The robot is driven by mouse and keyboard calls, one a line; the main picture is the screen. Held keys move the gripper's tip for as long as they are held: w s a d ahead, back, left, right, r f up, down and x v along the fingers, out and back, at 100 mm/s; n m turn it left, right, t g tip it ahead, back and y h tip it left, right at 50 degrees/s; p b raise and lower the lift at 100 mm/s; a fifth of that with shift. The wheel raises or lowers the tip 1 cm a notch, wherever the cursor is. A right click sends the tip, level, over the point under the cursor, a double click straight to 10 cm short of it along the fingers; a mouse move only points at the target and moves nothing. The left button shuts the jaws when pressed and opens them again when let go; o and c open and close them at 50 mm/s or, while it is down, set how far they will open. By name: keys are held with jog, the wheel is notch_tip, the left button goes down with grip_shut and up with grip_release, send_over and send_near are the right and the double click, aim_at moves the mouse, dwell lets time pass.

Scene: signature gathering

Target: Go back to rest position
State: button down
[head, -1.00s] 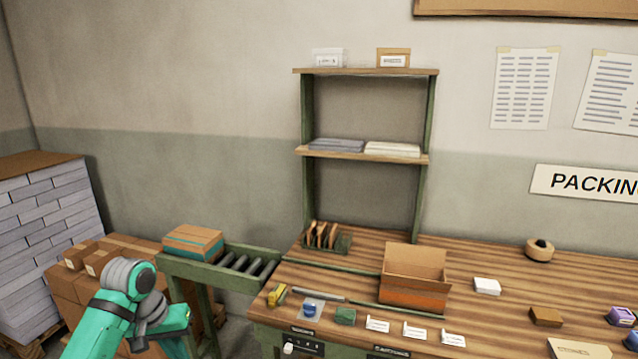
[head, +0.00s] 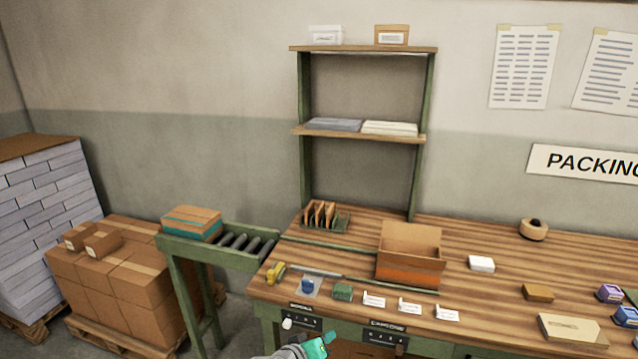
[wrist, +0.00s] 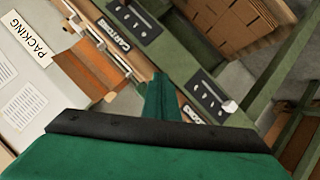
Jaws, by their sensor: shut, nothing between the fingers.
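My gripper (wrist: 160,88) shows in the wrist view as green fingers pressed together, with nothing between them. It is in front of the green front of the packing bench, which carries dark label panels (wrist: 207,98). In the head view, only a small teal and grey piece of my arm shows at the bottom edge, below the front of the bench (head: 470,350). The rest of the arm is out of the picture there.
A roller conveyor (head: 235,245) with a box (head: 191,222) stands left, beside stacked cartons (head: 125,285). Floor between conveyor and bench is partly clear.

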jog(key=s+d+f+n+t, duration=0.2)
jog(key=s+d+f, duration=0.1)
jog(key=s+d, duration=0.15)
jog(key=s+d+f+n+t+y, duration=0.1)
jog(key=s+f+y, duration=0.25)
jog(key=s, duration=0.65)
jog(key=s+d+f+n+t+y, duration=0.15)
jog(key=s+f, duration=0.25)
jog(key=s, duration=0.7)
jog(key=s+a+r+m, duration=0.2)
jog(key=s+a, duration=0.1)
jog(key=s, duration=0.5)
jog(key=s+a+r+m+y, duration=0.1)
jog(key=s+a+r+m, duration=0.1)
jog(key=s, duration=0.6)
jog(key=s+a+r+m+y, duration=0.1)
jog(key=s+a+r, duration=0.3)
jog(key=s, duration=0.4)
jog(key=shift+r+m+t, duration=0.2)
jog(key=shift+m+t, duration=0.15)
jog(key=shift+m, duration=0.3)
